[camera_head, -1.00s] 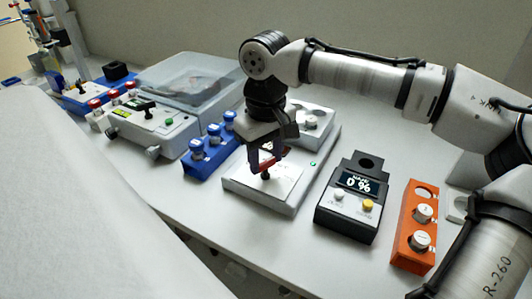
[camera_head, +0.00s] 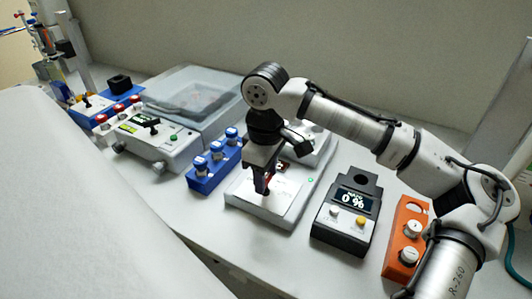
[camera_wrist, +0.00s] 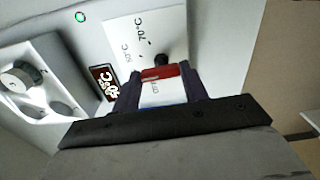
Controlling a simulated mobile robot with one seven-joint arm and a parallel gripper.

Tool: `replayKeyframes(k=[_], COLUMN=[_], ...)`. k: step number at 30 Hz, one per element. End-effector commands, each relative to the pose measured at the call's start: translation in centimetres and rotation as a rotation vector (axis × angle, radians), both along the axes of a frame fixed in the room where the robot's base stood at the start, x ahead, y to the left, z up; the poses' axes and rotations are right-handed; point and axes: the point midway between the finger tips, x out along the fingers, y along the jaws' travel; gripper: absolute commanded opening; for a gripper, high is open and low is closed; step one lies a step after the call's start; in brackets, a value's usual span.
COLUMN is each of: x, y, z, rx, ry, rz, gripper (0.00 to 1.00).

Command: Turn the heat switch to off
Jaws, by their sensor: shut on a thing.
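The heat switch (camera_wrist: 158,72) is a lever with a red bar and a dark end, on a white panel of the white heater unit (camera_head: 245,215). In the wrist view, the panel carries printed marks, among them 50°C and 70°C; another label below the lever is partly hidden. My gripper (camera_head: 264,190) points down over the panel and is shut on the switch; its dark fingers (camera_wrist: 158,86) flank the red bar. In the head view, the fingers largely hide the switch. A small dark display (camera_wrist: 103,82) beside the panel is lit, its digits hard to read.
A green light (camera_wrist: 80,17) glows on the unit. A black device (camera_head: 343,238) with a lit display and an orange block (camera_head: 399,250) stand to the right. A blue vial rack (camera_head: 212,172) and a white control box (camera_head: 150,140) stand to the left.

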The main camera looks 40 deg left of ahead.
Motion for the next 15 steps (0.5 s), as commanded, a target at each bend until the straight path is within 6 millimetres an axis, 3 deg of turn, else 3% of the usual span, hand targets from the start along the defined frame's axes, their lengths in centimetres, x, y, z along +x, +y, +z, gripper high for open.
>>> replayKeyframes(k=[15], x=[-0.07], y=[0.09], z=[0.14], rx=[0.002], ry=[0.001], rz=[0.299], gripper=[0.21])
